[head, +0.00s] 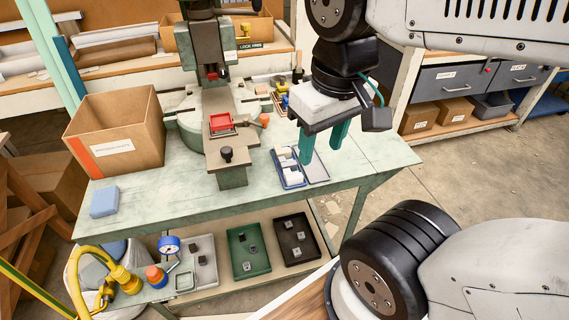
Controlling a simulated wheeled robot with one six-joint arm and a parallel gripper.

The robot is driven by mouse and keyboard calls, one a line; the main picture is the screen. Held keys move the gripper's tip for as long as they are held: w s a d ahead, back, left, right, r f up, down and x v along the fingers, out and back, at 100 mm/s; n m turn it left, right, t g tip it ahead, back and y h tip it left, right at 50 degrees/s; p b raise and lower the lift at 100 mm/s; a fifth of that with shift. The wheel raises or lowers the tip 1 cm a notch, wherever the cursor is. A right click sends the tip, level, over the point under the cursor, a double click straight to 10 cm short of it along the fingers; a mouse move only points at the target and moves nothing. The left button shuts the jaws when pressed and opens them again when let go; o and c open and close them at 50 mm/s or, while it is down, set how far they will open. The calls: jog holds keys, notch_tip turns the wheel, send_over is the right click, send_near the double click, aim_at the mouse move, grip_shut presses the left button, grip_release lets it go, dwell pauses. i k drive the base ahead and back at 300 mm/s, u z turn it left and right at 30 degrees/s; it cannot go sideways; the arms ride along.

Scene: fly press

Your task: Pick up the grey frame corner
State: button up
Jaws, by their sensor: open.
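My gripper (321,154) hangs over the right part of the pale green bench, its two teal fingers apart and pointing down, with nothing between them. A blue tray (297,184) lies on the bench just left of the fingers and holds several light grey or whitish pieces (292,174). These may be frame corners, but they are too small to tell. A grey plate or tray (318,173) lies beside it, below the fingertips. Small grey parts also lie in trays on the low shelf; I cannot tell their shape.
A fly press (223,130) with a red fixture (222,123) stands mid-bench. A cardboard box (117,128) and a blue block (104,202) are at left. Grey, green (260,263) and black (306,251) trays sit below. The bench's right end is clear.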

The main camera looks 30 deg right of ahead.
aim_at(283, 164)
jog(key=z, duration=0.95)
jog(key=k, duration=0.75)
jog(key=u, duration=0.85)
jog(key=i, duration=0.5)
jog(key=u, duration=0.05)
